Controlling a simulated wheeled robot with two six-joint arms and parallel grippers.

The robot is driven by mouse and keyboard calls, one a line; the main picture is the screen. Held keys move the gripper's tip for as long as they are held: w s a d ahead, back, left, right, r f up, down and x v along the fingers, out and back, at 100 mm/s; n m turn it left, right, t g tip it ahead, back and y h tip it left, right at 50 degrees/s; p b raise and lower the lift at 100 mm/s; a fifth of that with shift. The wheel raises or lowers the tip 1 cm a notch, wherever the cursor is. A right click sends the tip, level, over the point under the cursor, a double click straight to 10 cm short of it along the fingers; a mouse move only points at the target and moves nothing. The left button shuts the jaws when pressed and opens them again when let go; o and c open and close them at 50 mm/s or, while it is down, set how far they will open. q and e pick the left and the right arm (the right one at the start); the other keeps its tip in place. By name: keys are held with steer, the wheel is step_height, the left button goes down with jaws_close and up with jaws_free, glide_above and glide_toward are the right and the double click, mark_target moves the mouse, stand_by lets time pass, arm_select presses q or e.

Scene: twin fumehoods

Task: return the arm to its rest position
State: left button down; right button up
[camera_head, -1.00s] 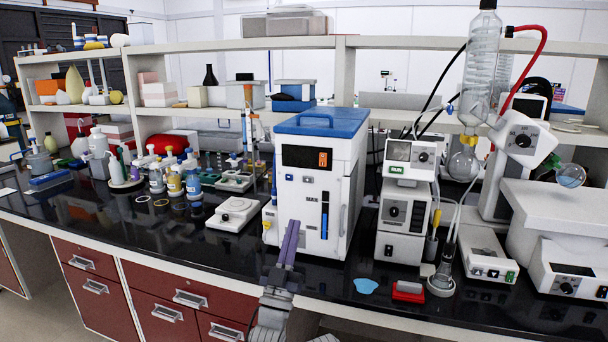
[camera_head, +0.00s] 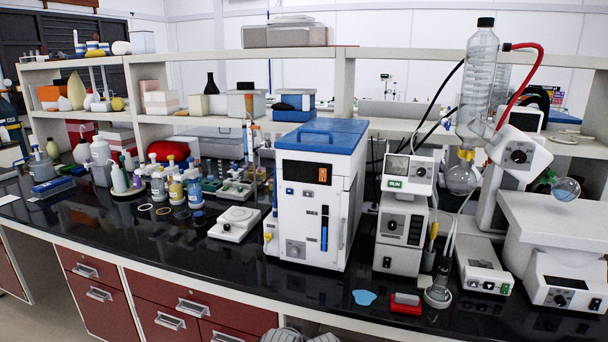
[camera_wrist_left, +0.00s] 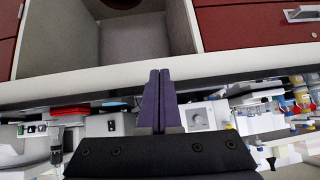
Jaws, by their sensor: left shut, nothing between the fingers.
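My left gripper (camera_wrist_left: 160,100) shows in the left wrist view. Its two purple fingers are together, with nothing between them. They lie across the picture of the bench's pale front edge (camera_wrist_left: 100,82), and I cannot tell how far off that edge is. In the head view the left gripper is out of sight; only a grey part of my own body shows at the bottom edge. The right gripper is in neither view.
The black bench top (camera_head: 125,232) holds a white and blue instrument (camera_head: 312,200), bottles (camera_head: 194,190), a white balance (camera_head: 234,223) and glassware (camera_head: 462,175). Red drawers (camera_head: 168,315) are below. A blue patch (camera_head: 364,297) and a red block (camera_head: 406,303) lie near the front edge.

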arm_select(q)
steer(key=s+a+f+g+y+p, duration=0.1)
steer(key=s+g, duration=0.3)
steer(key=s, duration=0.4)
steer(key=s+a+f+g+y+p, duration=0.1)
steer(key=s+a+f+g+y, duration=0.1)
steer(key=s+g, duration=0.3)
steer(key=s+a, duration=0.1)
steer(key=s, duration=0.3)
steer(key=shift+a+f, duration=0.3)
steer(key=shift+f, duration=0.1)
steer(key=shift+w, duration=0.1)
stand_by(0.4)
